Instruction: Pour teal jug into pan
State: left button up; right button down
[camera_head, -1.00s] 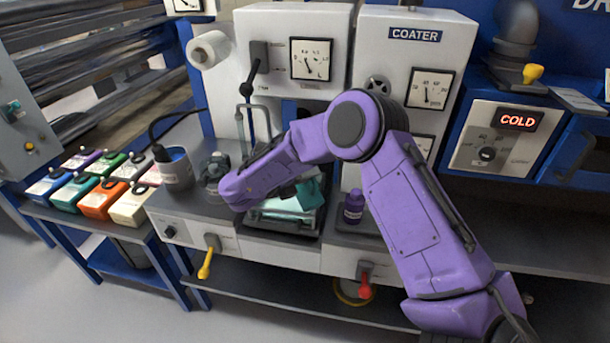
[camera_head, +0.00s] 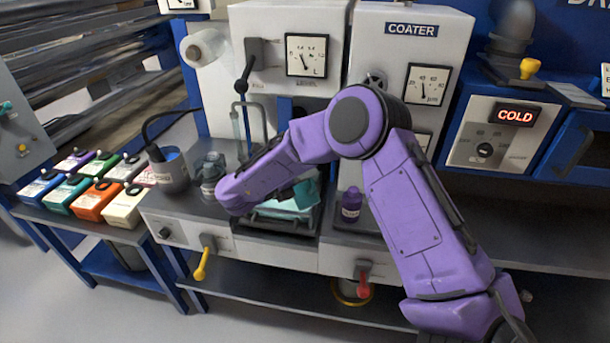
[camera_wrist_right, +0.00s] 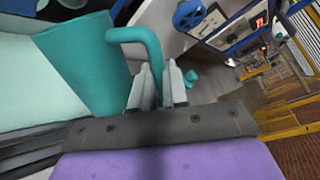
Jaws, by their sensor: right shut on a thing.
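The teal jug (camera_head: 306,192) is mostly hidden behind my purple right forearm in the head view. In the right wrist view the jug (camera_wrist_right: 85,65) is large at the upper left, and its curved handle lies between the fingers. My right gripper (camera_wrist_right: 160,88) is shut on that handle. The jug looks tilted over the pan (camera_head: 262,222), which holds pale teal liquid (camera_head: 290,206). The liquid also shows in the right wrist view (camera_wrist_right: 25,85). I cannot see the jug's spout or any stream. My left gripper is not in view.
A small purple bottle (camera_head: 351,204) stands right of the pan. A glass jar (camera_head: 209,172) and a grey pot (camera_head: 168,170) stand left of it. Several coloured boxes (camera_head: 92,200) sit on the left bench. Yellow (camera_head: 202,262) and red (camera_head: 364,286) levers hang at the front.

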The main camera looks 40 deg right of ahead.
jog(key=m+b, duration=0.1)
jog(key=b, duration=0.1)
jog(key=shift+r+m+t+b, duration=0.15)
jog(key=shift+m+t+b, duration=0.15)
jog(key=shift+b, duration=0.05)
jog(key=r+m+b, duration=0.1)
jog(key=m+b, duration=0.1)
jog(key=b, duration=0.1)
jog(key=shift+t+h, duration=0.3)
jog(key=shift+h, duration=0.1)
jog(key=shift+r, duration=0.2)
jog(key=shift+r+m, duration=0.15)
jog(key=shift+m, duration=0.15)
jog(key=r+m+b, duration=0.1)
jog(key=b, duration=0.2)
jog(key=shift+r+m+t+h, duration=0.25)
jog(key=shift+m+t+h, duration=0.05)
notch_tip(320, 180, up, 4)
jog(key=m+b, duration=0.2)
jog(key=b, duration=0.1)
jog(key=m+h+b, duration=0.1)
jog(key=b, duration=0.1)
jog(key=shift+r+m, duration=0.25)
jog(key=shift+m, duration=0.05)
